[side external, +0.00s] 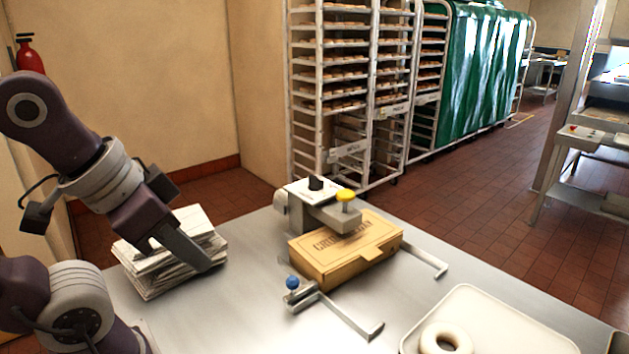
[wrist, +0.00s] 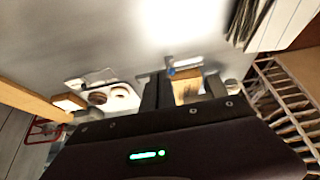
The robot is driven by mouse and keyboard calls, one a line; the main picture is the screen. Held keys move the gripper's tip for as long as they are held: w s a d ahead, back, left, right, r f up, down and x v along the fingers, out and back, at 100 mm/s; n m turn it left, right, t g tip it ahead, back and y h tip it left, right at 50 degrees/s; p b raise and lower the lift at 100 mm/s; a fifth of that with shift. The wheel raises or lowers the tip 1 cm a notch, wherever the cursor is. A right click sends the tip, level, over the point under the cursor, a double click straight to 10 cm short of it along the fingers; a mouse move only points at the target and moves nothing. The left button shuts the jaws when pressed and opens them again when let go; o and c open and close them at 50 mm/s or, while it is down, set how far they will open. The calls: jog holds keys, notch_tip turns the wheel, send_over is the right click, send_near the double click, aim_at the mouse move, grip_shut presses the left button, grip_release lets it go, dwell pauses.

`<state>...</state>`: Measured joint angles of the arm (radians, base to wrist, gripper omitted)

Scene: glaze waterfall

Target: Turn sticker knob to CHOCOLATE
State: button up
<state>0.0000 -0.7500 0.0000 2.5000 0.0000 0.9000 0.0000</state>
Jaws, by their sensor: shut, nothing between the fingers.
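A black knob (side external: 316,184) sits on a white label plate (side external: 300,189) atop a grey dispenser-like fixture; the lettering is too small to read. I cannot tell which word the knob points to. A yellow knob (side external: 345,195) stands on the fixture's arm, over a closed tan box (side external: 345,260). The box also shows in the wrist view (wrist: 186,88). My gripper (side external: 207,268) is shut and empty, low at the left of the table beside a stack of papers, well away from the black knob. The black knob is not clear in the wrist view.
A blue knob (side external: 292,283) tops a metal bracket in front of the box. The paper stack (side external: 175,270) is close behind my gripper. A white tray (side external: 480,300) with a ring-shaped piece (side external: 446,338) is at the front right. Bare metal table (side external: 240,300) lies between gripper and fixture.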

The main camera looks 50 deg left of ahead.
jog(key=o, duration=1.1)
jog(key=shift+g, duration=0.3)
jog(key=w+a+r, duration=0.1)
jog(key=w, duration=0.3)
jog(key=w+r, duration=0.2)
jog(key=w, duration=0.1)
jog(key=w+a+r, duration=0.1)
jog(key=w+r, duration=0.1)
jog(key=w, duration=0.2)
jog(key=shift+w+a, duration=0.3)
jog(key=shift+a, duration=0.05)
jog(key=shift+c, duration=0.2)
jog(key=shift+o, duration=1)
jog(key=w+a, duration=0.3)
jog(key=w, duration=0.3)
jog(key=shift+w+a+r, duration=0.15)
jog(key=shift+w+r, duration=0.1)
jog(key=shift+w, duration=0.1)
send_near(316, 177)
jog(key=f, duration=0.1)
jog(key=shift+g, duration=0.3)
jog(key=x, duration=0.7)
jog(key=shift+w, duration=0.4)
jog(key=shift+w+f, duration=0.1)
jog(key=shift+f, duration=0.1)
jog(key=shift+c, duration=0.4)
jog(key=c, duration=1.3)
